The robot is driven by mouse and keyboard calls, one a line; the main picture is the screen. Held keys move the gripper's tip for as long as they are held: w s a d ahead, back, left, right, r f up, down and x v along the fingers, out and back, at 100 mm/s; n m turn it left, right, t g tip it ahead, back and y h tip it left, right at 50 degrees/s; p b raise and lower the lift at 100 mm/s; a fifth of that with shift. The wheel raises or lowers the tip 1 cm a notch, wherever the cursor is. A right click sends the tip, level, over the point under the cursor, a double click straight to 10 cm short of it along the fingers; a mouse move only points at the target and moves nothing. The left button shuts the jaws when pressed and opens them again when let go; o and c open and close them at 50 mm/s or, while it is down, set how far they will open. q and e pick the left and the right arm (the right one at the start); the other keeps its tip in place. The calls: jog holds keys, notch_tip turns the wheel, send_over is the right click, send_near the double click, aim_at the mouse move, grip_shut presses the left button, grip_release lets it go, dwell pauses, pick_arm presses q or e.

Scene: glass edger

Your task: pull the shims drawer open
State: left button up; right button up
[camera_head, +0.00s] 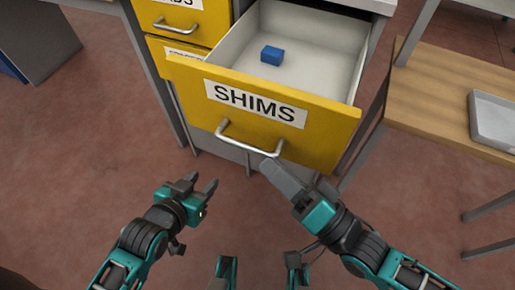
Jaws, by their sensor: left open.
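The shims drawer (330,125) has a yellow front with a white label reading SHIMS. It stands pulled out, and its pale inside shows from above. A small blue block (272,55) lies in it. The drawer's silver bar handle (247,144) is on the front, below the label. My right gripper (270,166) is at the right end of the handle, its fingers pointing up and left. I cannot tell whether it touches the handle or how far its jaws are apart. My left gripper (203,181) is open and empty, below and left of the handle.
Other yellow drawers (200,20) are to the left in the same cabinet. A wooden bench (440,90) with a grey tray (495,120) stands close on the right. The reddish floor (80,165) is clear at the left.

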jog(key=v, duration=0.7)
dwell(0.4)
